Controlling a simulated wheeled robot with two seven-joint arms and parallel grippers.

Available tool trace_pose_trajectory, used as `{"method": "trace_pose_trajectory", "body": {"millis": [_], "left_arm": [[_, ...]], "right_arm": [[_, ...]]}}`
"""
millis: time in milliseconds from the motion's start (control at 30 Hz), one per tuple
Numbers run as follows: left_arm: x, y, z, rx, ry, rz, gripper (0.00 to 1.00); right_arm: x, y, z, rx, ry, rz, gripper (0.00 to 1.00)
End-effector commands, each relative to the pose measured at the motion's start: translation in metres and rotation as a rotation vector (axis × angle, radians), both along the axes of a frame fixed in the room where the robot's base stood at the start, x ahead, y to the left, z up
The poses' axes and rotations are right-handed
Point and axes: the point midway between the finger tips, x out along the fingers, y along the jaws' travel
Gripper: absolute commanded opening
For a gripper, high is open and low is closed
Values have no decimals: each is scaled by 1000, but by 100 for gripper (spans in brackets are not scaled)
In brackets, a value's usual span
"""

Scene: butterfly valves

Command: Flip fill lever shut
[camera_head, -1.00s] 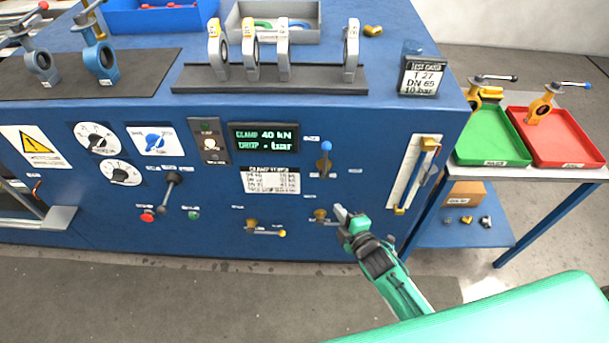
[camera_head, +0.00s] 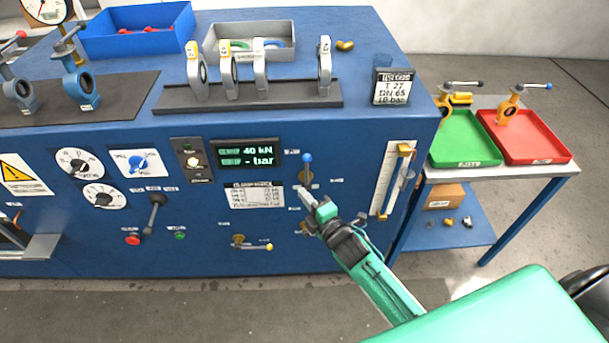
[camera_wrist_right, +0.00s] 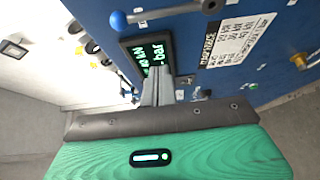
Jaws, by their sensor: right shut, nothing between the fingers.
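A lever with a blue ball knob (camera_head: 307,160) stands upright on the blue panel, right of the display; its brass hub shows under the knob. The same blue knob (camera_wrist_right: 118,20) and its bar show in the right wrist view, above the fingers. A second lever with a yellow tip (camera_head: 268,246) lies about level, lower left. Another brass fitting (camera_head: 303,228) is partly hidden behind my right gripper. The labels are too small to read, so I cannot tell which is the fill lever. My right gripper (camera_head: 304,194) is shut and empty, just below the blue-knobbed lever. My left gripper is out of view.
A vertical gauge tube (camera_head: 392,180) stands on the panel right of my gripper. A black-knobbed lever (camera_head: 157,198) and a red button (camera_head: 132,240) are to the left. A side table holds a green tray (camera_head: 465,162) and a red tray (camera_head: 540,159). Floor in front is clear.

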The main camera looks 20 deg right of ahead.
Motion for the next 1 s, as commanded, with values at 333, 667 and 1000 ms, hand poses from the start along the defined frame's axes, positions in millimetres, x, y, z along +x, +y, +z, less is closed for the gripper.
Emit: {"method": "trace_pose_trajectory", "body": {"millis": [333, 667, 1000], "left_arm": [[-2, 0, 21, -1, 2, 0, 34], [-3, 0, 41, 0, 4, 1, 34], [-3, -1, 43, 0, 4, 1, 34]], "right_arm": [[62, 16, 3, 2, 0, -1, 0], [70, -13, 2, 0, 2, 0, 0], [69, -21, 0, 2, 1, 0, 0]]}}
